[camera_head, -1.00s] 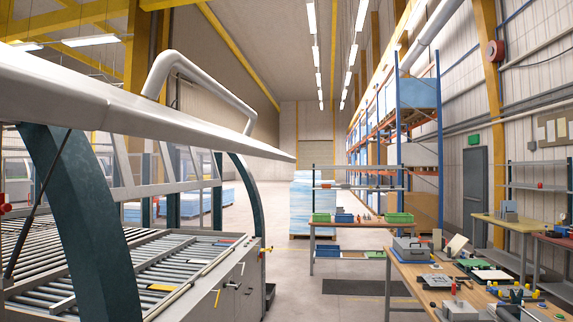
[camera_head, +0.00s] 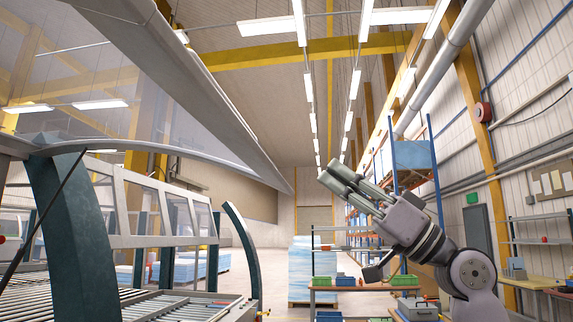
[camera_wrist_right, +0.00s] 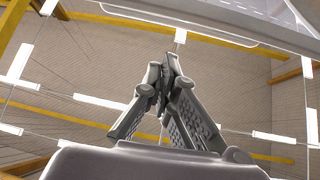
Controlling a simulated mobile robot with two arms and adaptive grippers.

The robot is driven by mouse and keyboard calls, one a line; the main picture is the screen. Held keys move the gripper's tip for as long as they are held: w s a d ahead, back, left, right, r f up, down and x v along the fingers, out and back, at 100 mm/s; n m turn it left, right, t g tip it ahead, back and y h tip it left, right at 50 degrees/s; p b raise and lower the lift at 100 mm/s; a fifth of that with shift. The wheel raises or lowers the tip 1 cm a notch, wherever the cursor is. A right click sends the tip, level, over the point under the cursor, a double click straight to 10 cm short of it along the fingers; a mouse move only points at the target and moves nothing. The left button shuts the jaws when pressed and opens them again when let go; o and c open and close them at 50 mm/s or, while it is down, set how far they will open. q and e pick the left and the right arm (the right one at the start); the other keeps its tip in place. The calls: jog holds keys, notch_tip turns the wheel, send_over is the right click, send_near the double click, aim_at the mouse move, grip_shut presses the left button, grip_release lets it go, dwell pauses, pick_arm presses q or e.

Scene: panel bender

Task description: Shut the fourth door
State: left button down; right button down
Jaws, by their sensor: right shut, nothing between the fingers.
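The raised door of the bender is a long clear panel (camera_head: 130,90) with a thick grey bar (camera_head: 205,85) along its edge. It hangs high at the upper left, above the roller bed, and stands open. I cannot tell whether this is the fourth door. My right gripper (camera_head: 342,172) is raised to the right of the bar's far end, shut and empty, apart from it in the picture. In the right wrist view its shut fingers (camera_wrist_right: 165,62) point upward, and a grey edge (camera_wrist_right: 220,30) crosses above them. My left gripper is not in view.
A dark green curved post (camera_head: 75,230) stands by the roller bed (camera_head: 70,295) at left. A framed clear guard (camera_head: 165,215) runs behind. A bench with bins (camera_head: 325,282) and a blue stack (camera_head: 302,262) stand beyond. The aisle floor is open.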

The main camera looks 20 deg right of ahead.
jog(key=s+a+r+n+g+y, duration=0.2)
jog(key=s+r+n, duration=0.1)
jog(key=s, duration=0.2)
jog(key=w+p+x, duration=0.1)
jog(key=p+x, duration=0.5)
jog(key=x, duration=0.2)
jog(key=shift+m, duration=0.3)
jog(key=f, duration=0.1)
jog(key=a+f, duration=0.1)
jog(key=w+f, duration=0.1)
jog(key=f, duration=0.1)
jog(key=shift+w+a+p, duration=0.1)
jog(key=shift+a+p, duration=0.25)
jog(key=shift+a, duration=0.1)
jog(key=shift+f, duration=0.1)
